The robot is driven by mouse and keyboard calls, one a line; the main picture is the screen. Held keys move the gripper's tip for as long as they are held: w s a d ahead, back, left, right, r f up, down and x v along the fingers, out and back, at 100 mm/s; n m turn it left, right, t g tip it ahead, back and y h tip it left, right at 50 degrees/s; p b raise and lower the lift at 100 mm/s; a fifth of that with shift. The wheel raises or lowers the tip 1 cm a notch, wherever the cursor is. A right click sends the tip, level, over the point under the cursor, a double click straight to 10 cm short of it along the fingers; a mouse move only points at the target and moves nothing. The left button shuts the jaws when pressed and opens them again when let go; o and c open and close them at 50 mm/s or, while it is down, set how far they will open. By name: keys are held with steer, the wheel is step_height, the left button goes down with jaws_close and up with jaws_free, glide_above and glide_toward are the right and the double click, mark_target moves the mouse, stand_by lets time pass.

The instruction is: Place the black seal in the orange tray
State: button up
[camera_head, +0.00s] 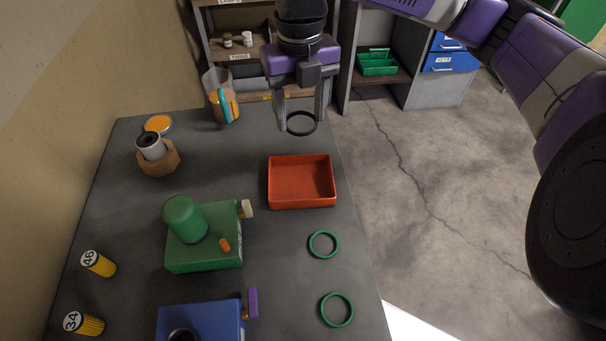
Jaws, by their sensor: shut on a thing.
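The black seal (301,133) is a thin black ring. It is held between the fingers of my gripper (301,124), which points down near the far right edge of the grey table. The gripper is shut on the ring, and the ring appears to be above the table, though the exact height is hard to tell. The orange tray (302,206) is a shallow, open, empty box on the table, just nearer to the camera than the gripper. The seal is beyond the tray's far wall in the picture, not over the tray.
Two green rings (323,244) (337,310) lie nearer than the tray. A green block with a cylinder (205,250) and a blue block (200,320) stand left. A wooden block (158,162) and a cup (222,105) stand farther back. Shelves (235,48) stand beyond the table.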

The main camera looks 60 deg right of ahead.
mark_target(301, 185)
step_height(301, 185, down, 19)
steer(key=shift+f+p, duration=0.15)
steer(key=shift+p, duration=0.55)
steer(key=shift+f, duration=0.15)
steer(key=o, duration=1.3)
step_height(301, 185, up, 12)
steer(key=shift+r+b, duration=0.2)
steer(key=shift+b, duration=0.25)
steer(key=shift+a, duration=0.1)
